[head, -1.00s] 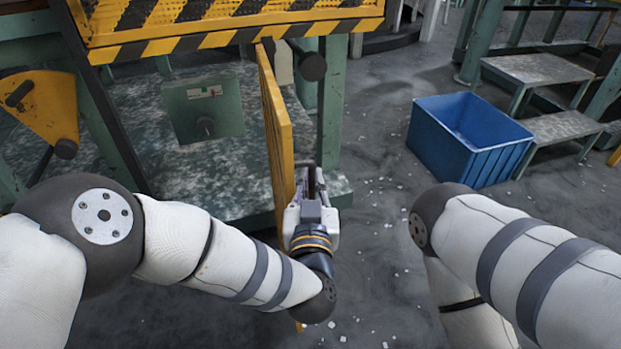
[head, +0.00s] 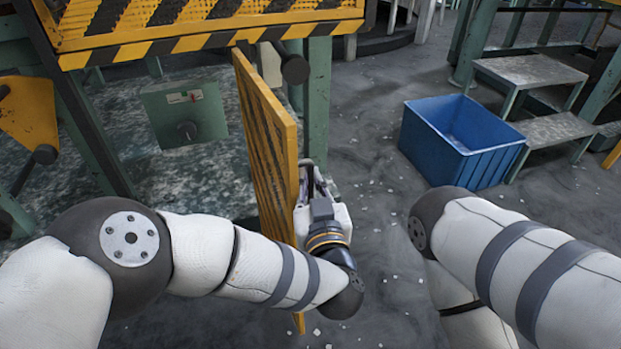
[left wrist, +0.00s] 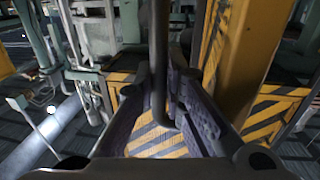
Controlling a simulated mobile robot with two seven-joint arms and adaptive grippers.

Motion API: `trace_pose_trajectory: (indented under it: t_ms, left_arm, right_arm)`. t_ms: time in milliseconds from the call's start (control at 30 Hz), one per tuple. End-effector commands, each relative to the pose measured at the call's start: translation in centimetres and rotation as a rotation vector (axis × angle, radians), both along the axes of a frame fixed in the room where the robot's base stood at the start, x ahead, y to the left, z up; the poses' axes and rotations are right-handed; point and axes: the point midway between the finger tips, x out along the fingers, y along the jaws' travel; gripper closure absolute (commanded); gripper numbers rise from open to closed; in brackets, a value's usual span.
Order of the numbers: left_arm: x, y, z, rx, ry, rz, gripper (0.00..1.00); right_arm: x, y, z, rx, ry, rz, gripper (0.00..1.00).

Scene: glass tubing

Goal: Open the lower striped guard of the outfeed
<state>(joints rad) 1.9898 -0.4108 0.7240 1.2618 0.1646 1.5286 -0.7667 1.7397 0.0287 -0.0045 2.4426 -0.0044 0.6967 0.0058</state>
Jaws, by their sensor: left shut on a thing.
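The lower striped guard (head: 262,150) is a yellow panel with dark stripes. In the head view it stands swung out from the machine, seen at a steep angle, its left face showing. My left gripper (head: 312,185) is at its right side, near the outer edge. In the left wrist view, a dark upright bar (left wrist: 159,65) runs between the fingers of my left gripper (left wrist: 168,115), which is shut on it; it looks like the guard's handle. The grip itself is partly hidden in the head view. My right arm shows at the right, but its gripper is out of view.
An upper striped guard (head: 200,30) spans the machine above. A green box with a knob (head: 186,112) sits in the bay left of the open panel. A blue bin (head: 462,142) and metal steps (head: 540,85) stand at the right. The floor between panel and bin is clear apart from small scraps.

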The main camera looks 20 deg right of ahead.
Motion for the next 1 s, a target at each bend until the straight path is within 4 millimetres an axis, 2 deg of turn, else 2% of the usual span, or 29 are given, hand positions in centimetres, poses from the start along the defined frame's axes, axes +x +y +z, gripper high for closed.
trace_pose_trajectory:
  t_ms: [33, 67, 100, 133, 467, 567, 800, 900, 1000]
  left_arm:
    - [0.1, 0.1, 0.1, 0.001, -0.002, 0.003, 1.0]
    - [0.1, 0.1, 0.1, 0.001, -0.002, 0.003, 0.83]
    - [0.1, 0.1, 0.1, 0.0, -0.002, 0.003, 0.74]
    - [0.1, 0.1, 0.1, 0.0, -0.002, 0.003, 0.69]
    - [-0.3, 0.1, 0.0, 0.0, 0.0, 0.0, 0.69]
    - [-2.0, 0.2, -0.1, 0.001, 0.002, -0.002, 0.69]
    - [-8.4, 0.9, -0.1, 0.0, 0.003, -0.002, 0.69]
    - [-10.3, 1.2, -0.1, -0.001, 0.002, 0.001, 0.69]
    - [-11.5, 1.3, 0.0, 0.0, 0.0, 0.001, 0.69]
  right_arm:
    - [0.0, 0.0, 0.0, 0.0, 0.0, 0.0, 0.6]
    - [0.0, 0.0, 0.0, 0.0, 0.0, 0.0, 0.6]
    - [0.0, 0.0, 0.0, 0.0, 0.0, 0.0, 0.6]
    - [0.0, 0.0, 0.0, 0.0, 0.0, 0.0, 0.6]
    - [0.0, 0.0, 0.0, 0.0, 0.0, 0.0, 0.6]
    - [0.0, 0.0, 0.0, 0.0, 0.0, 0.0, 0.6]
    - [0.0, 0.0, 0.0, 0.0, 0.0, 0.0, 0.6]
    - [0.0, 0.0, 0.0, 0.0, 0.0, 0.0, 0.6]
    - [0.0, 0.0, 0.0, 0.0, 0.0, 0.0, 0.6]
